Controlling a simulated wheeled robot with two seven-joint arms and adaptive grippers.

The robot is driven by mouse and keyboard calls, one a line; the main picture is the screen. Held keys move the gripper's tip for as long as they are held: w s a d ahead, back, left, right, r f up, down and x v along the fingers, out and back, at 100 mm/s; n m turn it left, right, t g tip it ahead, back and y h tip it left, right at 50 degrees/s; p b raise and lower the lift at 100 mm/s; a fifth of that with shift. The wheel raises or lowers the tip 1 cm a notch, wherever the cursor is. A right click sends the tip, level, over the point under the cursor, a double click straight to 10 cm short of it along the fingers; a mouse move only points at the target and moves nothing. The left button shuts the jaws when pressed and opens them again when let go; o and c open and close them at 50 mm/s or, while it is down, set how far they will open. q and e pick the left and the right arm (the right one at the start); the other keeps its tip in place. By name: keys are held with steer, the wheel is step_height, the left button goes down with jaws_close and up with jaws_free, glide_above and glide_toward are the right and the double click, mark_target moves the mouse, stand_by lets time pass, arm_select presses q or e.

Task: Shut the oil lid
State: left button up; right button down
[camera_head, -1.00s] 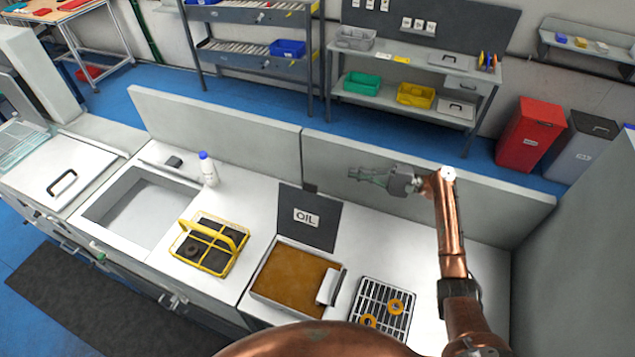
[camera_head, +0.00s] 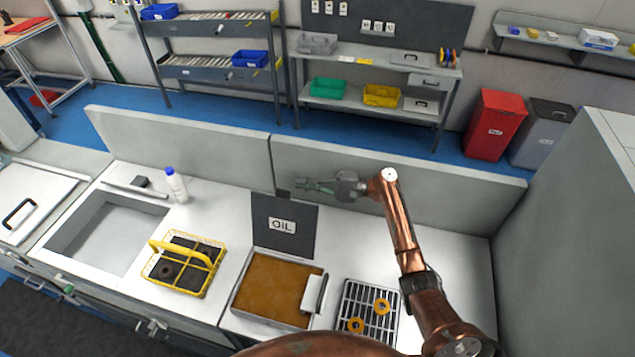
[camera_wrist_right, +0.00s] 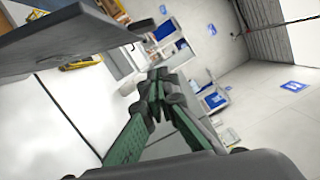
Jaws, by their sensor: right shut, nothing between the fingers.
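The oil lid (camera_head: 283,225) is a dark grey panel with a white OIL label, standing open and upright at the back of the oil tank (camera_head: 272,287). The tank is full of brown oil, with a white-and-dark handled piece at its right side. My right gripper (camera_head: 308,187) is shut and empty, pointing left just above and behind the lid's top right. In the right wrist view the green fingers (camera_wrist_right: 157,100) meet, and the dark lid panel (camera_wrist_right: 85,38) crosses the upper left. I cannot tell whether they touch. My left gripper is not in view.
A yellow basket (camera_head: 185,264) stands left of the tank, and a grate (camera_head: 368,308) with orange rings lies to its right. A white bottle (camera_head: 177,185) stands near the sink (camera_head: 105,232). A low grey wall (camera_head: 400,178) runs behind the counter.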

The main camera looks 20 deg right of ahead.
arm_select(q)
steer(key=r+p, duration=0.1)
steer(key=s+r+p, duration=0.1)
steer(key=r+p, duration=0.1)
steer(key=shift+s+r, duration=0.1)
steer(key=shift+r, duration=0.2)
arm_select(e)
steer(key=a, duration=0.1)
steer(key=s+a+r, duration=0.1)
steer(key=a, duration=0.1)
steer(key=s+a, duration=0.1)
steer(key=shift+s+a+r, duration=0.15)
steer(key=shift+s, duration=0.1)
